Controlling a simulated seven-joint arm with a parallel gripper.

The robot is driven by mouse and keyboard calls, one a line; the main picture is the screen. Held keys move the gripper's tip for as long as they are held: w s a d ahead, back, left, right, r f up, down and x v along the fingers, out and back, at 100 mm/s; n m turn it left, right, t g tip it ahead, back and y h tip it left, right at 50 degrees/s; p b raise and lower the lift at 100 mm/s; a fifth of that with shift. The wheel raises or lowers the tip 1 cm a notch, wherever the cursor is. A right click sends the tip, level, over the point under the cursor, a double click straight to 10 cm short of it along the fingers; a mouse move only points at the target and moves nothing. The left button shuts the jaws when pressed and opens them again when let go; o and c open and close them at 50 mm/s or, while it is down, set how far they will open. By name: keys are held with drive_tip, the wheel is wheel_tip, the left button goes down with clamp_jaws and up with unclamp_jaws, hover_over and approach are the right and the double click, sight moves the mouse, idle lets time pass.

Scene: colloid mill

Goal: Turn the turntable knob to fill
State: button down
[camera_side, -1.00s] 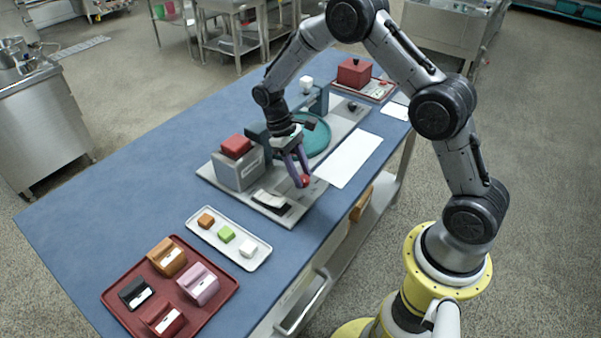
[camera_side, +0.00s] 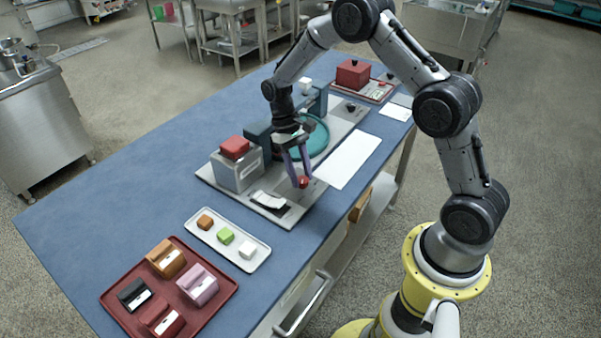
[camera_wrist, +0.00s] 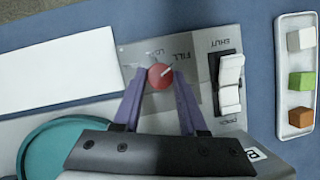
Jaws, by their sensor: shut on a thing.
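The red round knob (camera_wrist: 160,76) stands on the grey machine panel between the words FILL and a partly hidden label starting "LO". Its white pointer mark slants toward the upper right, toward the FILL side. In the side view the knob (camera_side: 303,182) shows at the front of the machine base. My gripper (camera_wrist: 161,78) has its purple fingers closed on the knob, one on each side. In the side view my gripper (camera_side: 300,180) reaches down to it. The teal turntable (camera_side: 315,138) lies behind the gripper and shows partly in the wrist view (camera_wrist: 45,148).
A white lever (camera_wrist: 230,82) marked SHUT stands beside the knob. A white tray (camera_side: 259,261) holds small cubes, and a red tray (camera_side: 226,291) holds several blocks. A grey box with a red top (camera_side: 235,165) stands left of my gripper. A blank white sheet (camera_side: 347,160) lies to the right.

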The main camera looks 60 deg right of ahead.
drive_tip(key=shift+w+r, duration=0.1)
drive_tip(key=shift+c, duration=2.3)
unclamp_jaws()
drive_tip(key=v, duration=1.3)
drive_tip(key=shift+r, duration=0.3)
drive_tip(key=shift+d, duration=0.1)
